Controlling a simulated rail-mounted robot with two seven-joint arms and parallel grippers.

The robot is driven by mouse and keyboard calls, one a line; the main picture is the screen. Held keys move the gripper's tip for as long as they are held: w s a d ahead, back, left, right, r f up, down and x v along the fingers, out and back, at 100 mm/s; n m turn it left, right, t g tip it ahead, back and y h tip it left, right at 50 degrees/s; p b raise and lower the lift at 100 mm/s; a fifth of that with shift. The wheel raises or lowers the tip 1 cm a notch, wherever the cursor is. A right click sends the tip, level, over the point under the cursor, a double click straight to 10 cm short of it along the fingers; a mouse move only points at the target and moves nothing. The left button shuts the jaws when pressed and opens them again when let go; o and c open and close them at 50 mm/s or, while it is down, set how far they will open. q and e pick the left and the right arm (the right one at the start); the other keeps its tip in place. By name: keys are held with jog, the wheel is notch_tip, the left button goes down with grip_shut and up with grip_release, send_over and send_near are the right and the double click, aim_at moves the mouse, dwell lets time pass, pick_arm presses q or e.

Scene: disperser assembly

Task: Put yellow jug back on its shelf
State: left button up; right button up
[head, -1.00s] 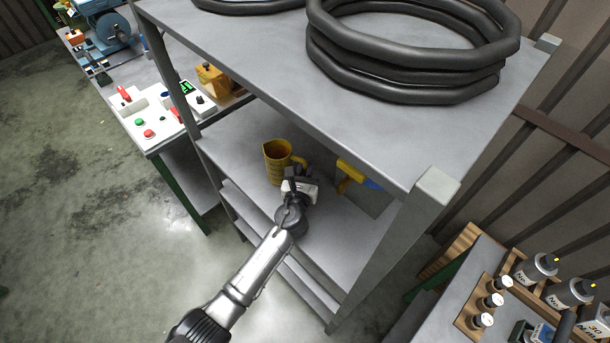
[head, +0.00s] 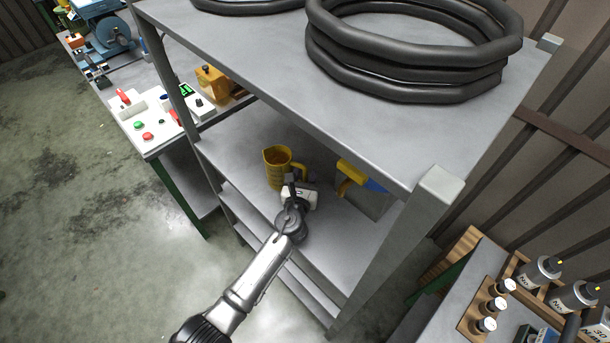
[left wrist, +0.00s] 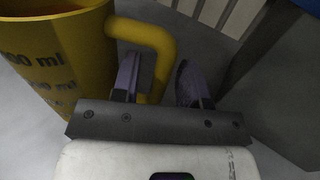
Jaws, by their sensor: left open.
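The yellow jug (head: 278,168) stands upright on the grey shelf board (head: 240,140) below the top of the rack. In the left wrist view the jug (left wrist: 58,58) fills the upper left, with dark volume marks on its side and its handle (left wrist: 158,50) towards the right. My left gripper (head: 292,183) is at the jug's handle side. In the left wrist view its open fingers (left wrist: 160,85) stand apart, with the lower part of the handle between them or just beside the left finger. I cannot tell whether they touch. My right gripper is not in view.
A yellow and blue item (head: 358,178) stands on the same shelf, right of my gripper. The rack's top board (head: 270,50) overhangs the shelf and carries black coiled hoses (head: 410,85). A grey corner post (head: 405,235) stands at the front right.

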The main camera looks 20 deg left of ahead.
pick_arm(q)
jog(key=shift+r, duration=0.1)
jog(key=shift+s, duration=0.25)
jog(key=s, duration=0.3)
jog(key=s+p, duration=0.1)
jog(key=s, duration=0.2)
jog(key=s+p, duration=0.1)
jog(key=s, duration=0.2)
jog(key=shift+s+d, duration=0.25)
jog(key=shift+s, duration=1)
